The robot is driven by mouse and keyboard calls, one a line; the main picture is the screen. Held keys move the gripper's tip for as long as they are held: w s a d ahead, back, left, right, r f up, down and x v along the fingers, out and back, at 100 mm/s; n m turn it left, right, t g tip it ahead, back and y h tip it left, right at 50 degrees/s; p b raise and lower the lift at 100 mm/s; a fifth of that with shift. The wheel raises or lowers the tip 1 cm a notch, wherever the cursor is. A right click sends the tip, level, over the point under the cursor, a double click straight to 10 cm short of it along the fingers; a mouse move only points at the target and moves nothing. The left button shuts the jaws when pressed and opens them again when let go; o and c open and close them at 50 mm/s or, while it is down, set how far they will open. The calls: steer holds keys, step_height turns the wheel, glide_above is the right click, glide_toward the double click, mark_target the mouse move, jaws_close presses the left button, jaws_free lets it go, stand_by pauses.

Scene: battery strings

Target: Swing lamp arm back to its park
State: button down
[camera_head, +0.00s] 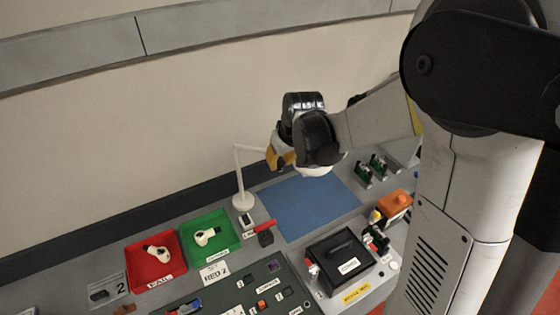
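The lamp (242,178) is white, with a round base and upright post on the bench left of the blue mat. Its thin arm (250,148) reaches from the post top to the right, toward my gripper. My gripper (283,158) is at the end of my arm, above the far edge of the blue mat. Its fingers are mostly hidden behind my wrist, so I cannot tell whether they are open or shut, or whether they touch the lamp arm. The far end of the lamp arm is hidden.
The blue mat (308,212) is clear. A red tray (155,278) and a green tray (222,252) each hold a white part. A black box (341,262), an orange block (394,203) and green-and-black parts (372,168) stand at right. A dark green board (256,308) lies in front.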

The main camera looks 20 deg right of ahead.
steer(key=shift+d, duration=0.1)
stand_by(0.3)
steer(key=w+d+n+b, duration=0.1)
steer(key=w+d+n, duration=0.1)
steer(key=w+d+n+y+b, duration=0.1)
steer(key=w+d+n, duration=0.1)
steer(key=w+d, duration=0.1)
steer(key=shift+f+y, duration=0.1)
steer(key=shift+y, duration=0.2)
steer(key=w+d+n+g+y+b, duration=0.1)
steer(key=w+d+n, duration=0.2)
steer(key=w+n, duration=0.2)
steer(key=shift+w+g+b, duration=0.3)
steer(key=shift+w+g, duration=0.1)
steer(key=shift+w, duration=0.75)
